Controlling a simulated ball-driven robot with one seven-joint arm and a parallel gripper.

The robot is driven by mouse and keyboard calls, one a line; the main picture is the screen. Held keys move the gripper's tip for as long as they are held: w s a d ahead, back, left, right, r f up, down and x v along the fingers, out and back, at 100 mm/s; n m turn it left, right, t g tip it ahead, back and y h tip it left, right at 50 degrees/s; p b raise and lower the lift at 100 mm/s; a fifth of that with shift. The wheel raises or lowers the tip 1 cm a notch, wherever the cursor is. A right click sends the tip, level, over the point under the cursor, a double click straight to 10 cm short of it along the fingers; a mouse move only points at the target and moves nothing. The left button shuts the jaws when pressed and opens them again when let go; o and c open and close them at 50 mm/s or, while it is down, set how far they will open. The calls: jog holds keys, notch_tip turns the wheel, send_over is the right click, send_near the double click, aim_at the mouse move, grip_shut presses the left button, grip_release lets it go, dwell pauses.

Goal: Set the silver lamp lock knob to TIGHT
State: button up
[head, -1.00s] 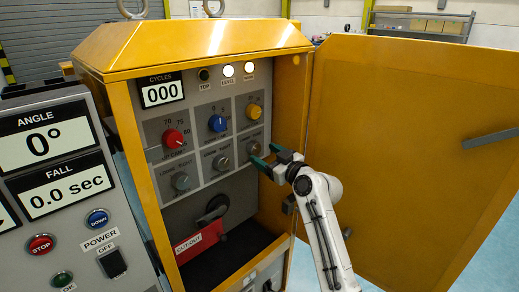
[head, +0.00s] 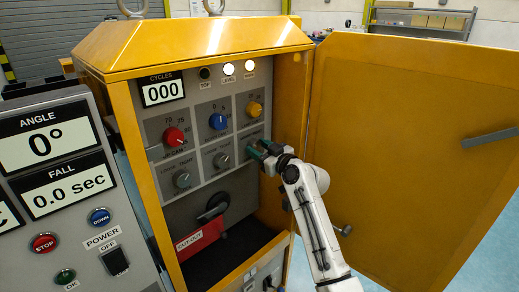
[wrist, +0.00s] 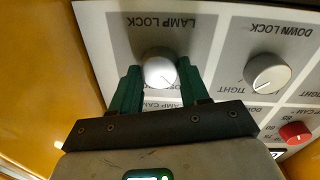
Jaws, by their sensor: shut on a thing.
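The silver lamp lock knob (wrist: 160,70) is on the grey panel under the upside-down LAMP LOCK label in the wrist view. My gripper (wrist: 160,79) has a green finger on each side of it and is shut on it. The fingers partly cover the LOOSE/TIGHT lettering, and I cannot tell the knob's setting. In the head view my gripper (head: 257,149) reaches the panel from the right and hides most of this knob.
The silver down lock knob (wrist: 267,72) is beside it. Above are the yellow (head: 254,109), blue (head: 217,121) and red (head: 174,137) knobs. The open yellow door (head: 400,140) stands right of my arm. The red cut-out handle (head: 199,240) is below.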

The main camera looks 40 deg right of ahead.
jog(key=c, duration=0.4)
jog(key=shift+c, duration=0.2)
jog(key=shift+m, duration=0.4)
jog(key=m, duration=0.3)
jog(key=shift+r+m, duration=0.1)
jog(key=shift+m, duration=0.2)
jog(key=m+p, duration=0.1)
jog(key=m, duration=0.2)
jog(key=m+p, duration=0.1)
jog(key=m, duration=0.1)
jog(key=m+p, duration=0.1)
jog(key=m, duration=0.2)
jog(key=shift+d+m+g+y, duration=0.15)
jog(key=shift+m+g+y, duration=0.15)
jog(key=shift+g, duration=0.1)
jog(key=shift+d+m+y+p, duration=0.1)
jog(key=shift+m+y+p, duration=0.2)
jog(key=shift+m+p, duration=1.25)
jog(key=shift+m+b, duration=0.5)
jog(key=shift+m, duration=0.25)
